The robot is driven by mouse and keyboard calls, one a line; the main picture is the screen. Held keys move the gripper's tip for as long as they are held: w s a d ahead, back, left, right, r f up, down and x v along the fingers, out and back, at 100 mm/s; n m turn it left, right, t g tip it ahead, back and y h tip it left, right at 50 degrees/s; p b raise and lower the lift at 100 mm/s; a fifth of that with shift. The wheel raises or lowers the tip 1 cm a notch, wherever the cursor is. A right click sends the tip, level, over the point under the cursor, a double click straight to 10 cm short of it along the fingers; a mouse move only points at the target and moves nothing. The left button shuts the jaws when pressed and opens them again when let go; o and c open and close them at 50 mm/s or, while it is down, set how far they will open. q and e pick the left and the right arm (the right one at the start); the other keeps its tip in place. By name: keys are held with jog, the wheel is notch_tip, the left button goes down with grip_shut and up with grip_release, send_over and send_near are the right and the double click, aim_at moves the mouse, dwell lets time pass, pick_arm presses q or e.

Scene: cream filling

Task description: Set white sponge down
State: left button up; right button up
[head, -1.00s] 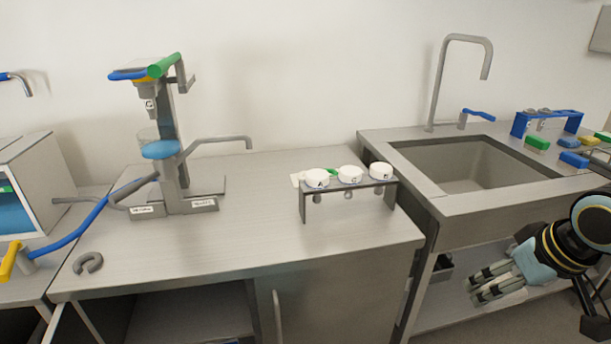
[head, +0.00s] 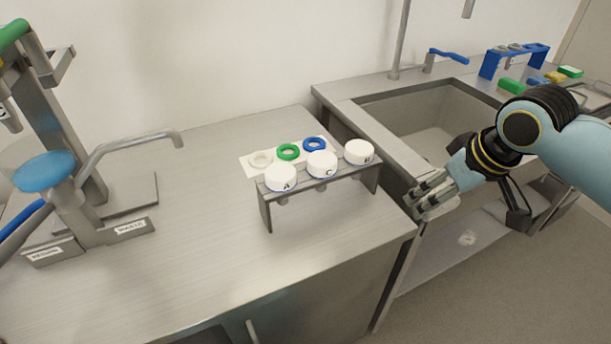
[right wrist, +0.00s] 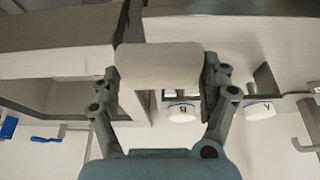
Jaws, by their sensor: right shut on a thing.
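The white sponge (right wrist: 158,66) is a pale block between the two fingers of my right gripper (right wrist: 160,88) in the right wrist view. The fingers are shut on its two ends. In the head view, my right gripper (head: 430,196) is beside the right end of the steel counter (head: 190,235), in front of the sink. It is to the right of the dark rack with white caps and apart from it. I cannot make out the sponge in the head view. My left gripper is not in view.
A rack (head: 266,213) with white lettered caps stands near the counter's right end. Behind it, a white mat (head: 249,171) carries white, green and blue rings. A press-like stand (head: 70,225) is at left. The counter between stand and rack is clear. The sink (head: 420,118) is behind my gripper.

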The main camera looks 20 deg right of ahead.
send_over(364, 214)
jog(key=s, duration=0.2)
notch_tip(364, 214, down, 7)
jog(key=shift+w+r, duration=0.15)
jog(key=shift+w+f, duration=0.1)
jog(key=shift+f, duration=2.05)
jog(key=o, duration=1)
jog(key=shift+f, duration=0.1)
jog(key=shift+c, duration=0.2)
jog(key=v, duration=1.2)
jog(key=shift+p, duration=0.45)
